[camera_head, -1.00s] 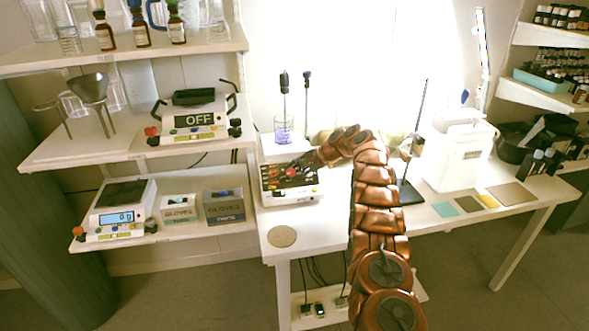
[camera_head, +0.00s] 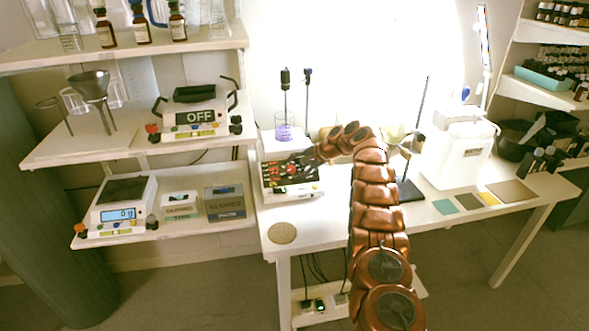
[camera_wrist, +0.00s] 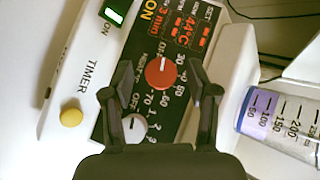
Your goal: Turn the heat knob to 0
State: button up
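The heater unit (camera_head: 290,188) stands on the table with a dark control panel. In the wrist view, a round red knob (camera_wrist: 160,73) sits on the panel (camera_wrist: 147,44) inside a ring of numbers, beside lettering that seems to read HEAT. Its white mark points roughly toward the picture's top, near an OFF label. My gripper (camera_wrist: 160,69) is open, with one finger on each side of the red knob and a visible gap to both. A grey-white knob (camera_wrist: 133,127) sits lower, partly hidden by my gripper. Red displays show 44°C and 3 min.
A beaker of purple liquid (camera_head: 284,132) stands behind the panel and close to my right finger in the wrist view (camera_wrist: 285,122). A yellow button (camera_wrist: 71,117) lies left. A stand base (camera_head: 408,191) and white jug (camera_head: 462,152) are right of my arm.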

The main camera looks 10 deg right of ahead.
jog(key=shift+d+r, duration=0.1)
jog(key=shift+r, duration=0.05)
jog(key=v, duration=1.1)
jog(key=shift+d+r, duration=0.25)
jog(key=shift+s, duration=0.2)
jog(key=s+a+r+n+g+p, duration=0.1)
jog(key=s+a+r+n+g, duration=0.1)
jog(key=s+a+r, duration=0.75)
jog(key=s+a+r+n+g+h+p, duration=0.1)
jog(key=s+a+r+n, duration=0.15)
jog(key=s, duration=0.55)
jog(key=s+a+r+n+g+h, duration=0.1)
jog(key=s+a, duration=0.2)
jog(key=s, duration=0.5)
jog(key=s+d+f+n+g+h+p, duration=0.1)
jog(key=s+d+f+n+h, duration=0.1)
jog(key=s, duration=1.6)
jog(key=s+d+f+n+g+h+p, duration=0.1)
jog(key=s+d+f+n+h, duration=0.1)
jog(key=s, duration=1.7)
jog(key=shift+d+f+g+h, duration=0.4)
jog(key=shift+d+f+h, duration=0.25)
jog(key=shift+d+h, duration=0.45)
